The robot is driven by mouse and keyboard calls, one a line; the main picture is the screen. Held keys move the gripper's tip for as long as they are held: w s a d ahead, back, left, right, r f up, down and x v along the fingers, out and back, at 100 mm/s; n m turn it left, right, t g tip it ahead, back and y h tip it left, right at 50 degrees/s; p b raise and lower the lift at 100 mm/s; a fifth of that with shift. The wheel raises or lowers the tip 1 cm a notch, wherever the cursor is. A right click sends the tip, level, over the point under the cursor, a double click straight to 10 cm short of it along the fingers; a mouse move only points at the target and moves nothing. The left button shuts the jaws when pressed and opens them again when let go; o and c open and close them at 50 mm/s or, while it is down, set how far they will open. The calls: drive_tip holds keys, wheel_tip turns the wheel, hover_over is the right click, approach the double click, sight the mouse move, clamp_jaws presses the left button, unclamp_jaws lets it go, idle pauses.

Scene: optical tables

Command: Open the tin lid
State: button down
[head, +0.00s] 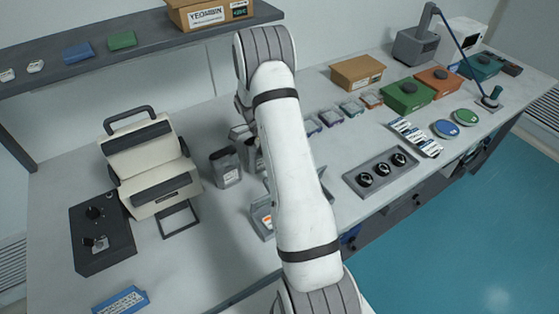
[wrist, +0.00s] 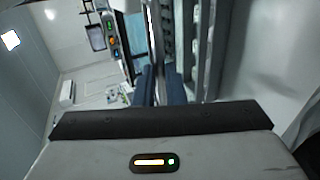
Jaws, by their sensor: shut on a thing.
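My gripper (wrist: 164,86) shows in the wrist view with two dark blue-grey fingers. They are shut on the thin edge of a flat piece (wrist: 158,35), which looks like the tin lid. The piece runs upward in this tilted view, beside a grey body with rounded notches (wrist: 196,45). In the head view my arm hides the fingers and what they hold. A grey open-topped container (head: 262,222), possibly the tin, shows partly at the left of my arm, with something orange inside. The angle of the lid cannot be told.
A dark-lidded jar (head: 226,168) stands left of my arm, with another partly hidden beside it. A cream machine (head: 150,165) and a black control box (head: 100,235) are further left. A tray with black knobs (head: 381,172) lies right. A shelf (head: 140,35) overhangs the back.

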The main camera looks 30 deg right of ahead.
drive_tip(key=shift+f, duration=0.1)
idle(0.3)
drive_tip(key=c, duration=1.5)
unclamp_jaws()
drive_tip(key=shift+w, duration=0.1)
drive_tip(key=b+v, duration=0.1)
drive_tip(key=v, duration=0.6)
drive_tip(key=shift+w+b, duration=0.3)
drive_tip(key=shift+w, duration=0.1)
